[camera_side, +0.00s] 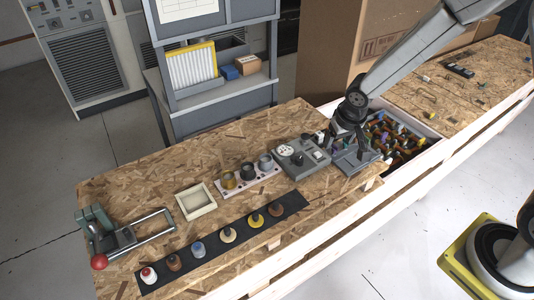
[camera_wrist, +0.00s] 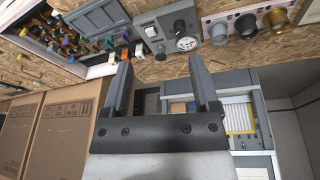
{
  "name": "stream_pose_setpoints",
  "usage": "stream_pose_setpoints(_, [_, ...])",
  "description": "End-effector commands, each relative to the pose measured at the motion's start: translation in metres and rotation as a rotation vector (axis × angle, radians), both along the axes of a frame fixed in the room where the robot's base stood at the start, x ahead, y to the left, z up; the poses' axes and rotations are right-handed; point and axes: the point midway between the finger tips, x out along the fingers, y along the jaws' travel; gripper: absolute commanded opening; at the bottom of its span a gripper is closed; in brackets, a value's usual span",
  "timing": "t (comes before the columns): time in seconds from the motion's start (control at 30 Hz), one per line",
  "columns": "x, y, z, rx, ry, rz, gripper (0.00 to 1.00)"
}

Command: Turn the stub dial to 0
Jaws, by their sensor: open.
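A grey control box (camera_side: 305,167) sits on the chipboard bench, left of my gripper in the side view. It carries a round white dial face (camera_side: 284,150), which also shows in the wrist view (camera_wrist: 187,43). I cannot tell which of these is the stub dial, nor read any numbers. My gripper (camera_wrist: 160,62) is open and empty. Its fingers appear below the box in the wrist view, apart from the dials.
A grey flat-lidded case (camera_side: 356,160) lies beside the box. A bin of colourful parts (camera_side: 400,140) is to its right. Several cups (camera_side: 247,172) stand in a pale rack to the left. A dark strip (camera_side: 215,246) with several knobs lies in front. A cardboard box (camera_side: 340,45) stands behind.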

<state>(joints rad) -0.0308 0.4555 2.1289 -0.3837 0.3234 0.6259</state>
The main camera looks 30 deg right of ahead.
Motion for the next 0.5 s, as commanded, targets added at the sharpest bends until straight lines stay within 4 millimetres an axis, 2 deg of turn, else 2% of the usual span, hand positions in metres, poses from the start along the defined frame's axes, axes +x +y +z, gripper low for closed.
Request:
stream_pose_setpoints(0.2, [0.044, 0.001, -0.034, -0.010, -0.029, -0.082, 0.78])
stream_pose_setpoints(0.5, [0.094, 0.004, -0.086, -0.011, -0.082, -0.195, 0.78])
